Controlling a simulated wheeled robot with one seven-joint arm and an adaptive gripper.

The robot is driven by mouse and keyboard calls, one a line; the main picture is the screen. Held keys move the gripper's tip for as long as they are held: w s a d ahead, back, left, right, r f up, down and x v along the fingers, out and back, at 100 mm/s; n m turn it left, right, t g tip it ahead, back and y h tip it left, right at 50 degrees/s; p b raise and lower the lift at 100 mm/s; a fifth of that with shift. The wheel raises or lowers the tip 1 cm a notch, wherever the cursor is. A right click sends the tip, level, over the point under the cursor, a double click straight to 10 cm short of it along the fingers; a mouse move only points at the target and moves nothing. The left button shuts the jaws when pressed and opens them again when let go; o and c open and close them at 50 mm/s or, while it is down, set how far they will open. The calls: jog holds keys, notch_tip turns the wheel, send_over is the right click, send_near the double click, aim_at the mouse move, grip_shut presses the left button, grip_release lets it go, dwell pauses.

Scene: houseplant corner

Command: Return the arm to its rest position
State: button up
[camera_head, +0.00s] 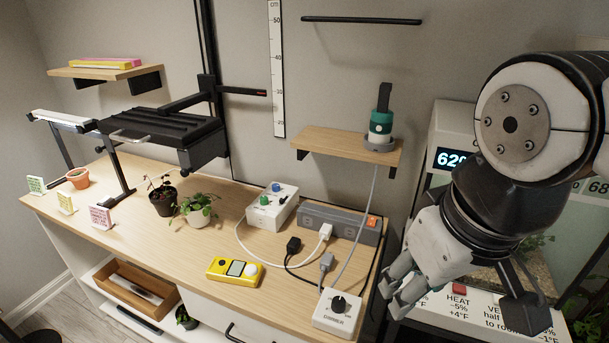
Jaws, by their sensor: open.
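A yellow meter (235,271), a power strip (340,222) with cables, and a white button box (272,207) lie on the bench. Potted plants (198,210) stand further left. A wall shelf (345,146) holds a green-and-white device (380,128). A glass-fronted cabinet (450,125) stands behind my arm.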

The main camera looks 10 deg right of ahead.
jog(key=shift+s+a+m, duration=0.3)
jog(key=shift+s+m, duration=0.2)
jog(key=shift+r, duration=0.1)
